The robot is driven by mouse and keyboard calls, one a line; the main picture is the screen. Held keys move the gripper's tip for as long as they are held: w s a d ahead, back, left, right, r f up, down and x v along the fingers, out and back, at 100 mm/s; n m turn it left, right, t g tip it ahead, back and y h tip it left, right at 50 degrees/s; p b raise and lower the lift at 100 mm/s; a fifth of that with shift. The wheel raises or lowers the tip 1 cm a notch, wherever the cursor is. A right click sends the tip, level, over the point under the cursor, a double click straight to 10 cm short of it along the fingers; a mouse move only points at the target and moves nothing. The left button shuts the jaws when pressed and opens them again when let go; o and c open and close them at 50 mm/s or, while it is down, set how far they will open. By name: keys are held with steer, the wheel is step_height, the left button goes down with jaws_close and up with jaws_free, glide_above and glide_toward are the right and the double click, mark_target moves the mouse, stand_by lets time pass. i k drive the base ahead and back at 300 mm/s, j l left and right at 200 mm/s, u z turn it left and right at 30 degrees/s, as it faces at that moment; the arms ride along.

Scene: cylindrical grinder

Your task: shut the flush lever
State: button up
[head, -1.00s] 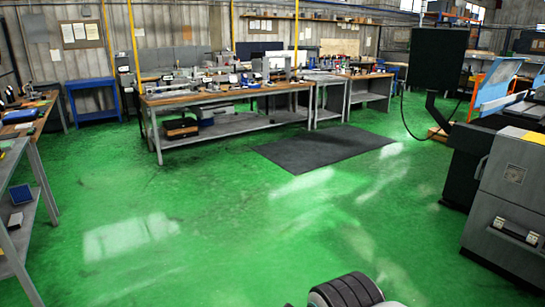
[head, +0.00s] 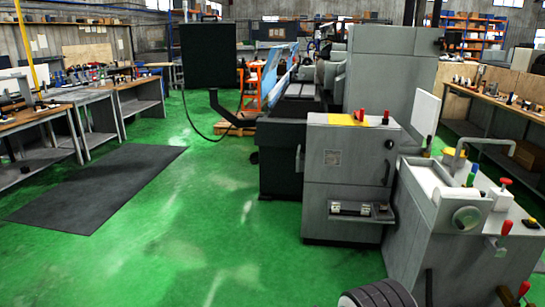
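The grey grinder stands at the centre right, with a grey control cabinet (head: 345,170) and a sloped grey unit (head: 455,235) at its front right end. The sloped unit carries several coloured handles: a red-knobbed lever (head: 505,228) on its front, a red handle (head: 505,183) and a green one (head: 471,178) on top. Two small red levers stand on the cabinet top, at the left (head: 361,116) and the right (head: 385,117). I cannot tell which is the flush lever or how it is set.
A dark floor mat (head: 100,185) lies on the green floor at the left. Workbenches (head: 60,110) line the left side, and another bench (head: 495,105) stands at the far right. A hanging dark panel (head: 208,55) is near the grinder. Open floor lies left of the cabinet.

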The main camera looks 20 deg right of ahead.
mark_target(471, 176)
steer(key=i+l+z, duration=0.2)
steer(key=i+z, duration=0.2)
steer(key=i, duration=0.4)
steer(key=i+j+z, duration=0.1)
steer(key=i+z, duration=0.35)
steer(key=i, duration=0.35)
steer(key=i+z, duration=0.3)
steer(key=i, duration=0.2)
steer(key=i+j+z, duration=0.15)
steer(key=i+z, duration=0.15)
steer(key=i, duration=0.25)
steer(key=i+j+z, duration=0.3)
steer(key=i, duration=0.2)
steer(key=i+z, duration=0.45)
steer(key=i+j+z, duration=0.2)
steer(key=z, duration=0.25)
steer(key=i+j+z, duration=0.45)
steer(key=k+l, duration=0.05)
steer(key=l, duration=0.05)
